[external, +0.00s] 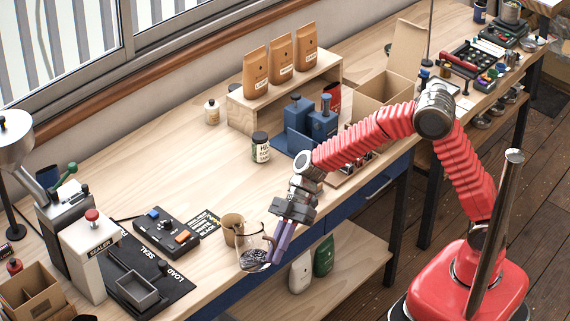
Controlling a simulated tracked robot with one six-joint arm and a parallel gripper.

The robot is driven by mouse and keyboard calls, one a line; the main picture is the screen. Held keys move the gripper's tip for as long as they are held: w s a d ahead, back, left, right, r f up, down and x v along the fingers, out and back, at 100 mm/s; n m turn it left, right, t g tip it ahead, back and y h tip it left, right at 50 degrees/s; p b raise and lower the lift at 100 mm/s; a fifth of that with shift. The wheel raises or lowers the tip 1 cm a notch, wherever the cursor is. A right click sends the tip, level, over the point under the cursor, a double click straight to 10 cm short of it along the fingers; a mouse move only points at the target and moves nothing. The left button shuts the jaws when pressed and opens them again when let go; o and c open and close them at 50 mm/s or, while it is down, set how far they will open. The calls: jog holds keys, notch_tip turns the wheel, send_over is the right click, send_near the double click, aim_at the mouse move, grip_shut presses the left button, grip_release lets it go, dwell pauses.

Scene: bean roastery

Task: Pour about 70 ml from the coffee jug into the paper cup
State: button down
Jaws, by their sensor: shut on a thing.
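The coffee jug (251,243) is clear glass with dark coffee low inside it, near the front edge of the table. My gripper (279,246) is at the jug's right side, its purple fingers pointing down and shut on the jug, seemingly at its handle. The paper cup (231,226) is brown and stands just behind and left of the jug, which partly covers it. I cannot tell whether the jug touches the table or the cup. The coffee level in the cup is hidden.
A black control box (166,236) and a sealer (92,250) on a dark mat stand left. A labelled jar (260,148), blue canisters (322,125) and a wooden shelf (238,108) with coffee bags are behind. The tabletop (185,165) between them is clear.

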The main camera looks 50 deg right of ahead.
jog(key=shift+s+a+f+n+t+h+b, duration=0.25)
jog(key=shift+s+f+n+t, duration=0.2)
jog(key=shift+f+t, duration=0.3)
jog(key=shift+s+f+n+t+h, duration=0.25)
jog(key=shift+f+t+h, duration=0.1)
jog(key=shift+f+t, duration=0.3)
jog(key=shift+f, duration=0.15)
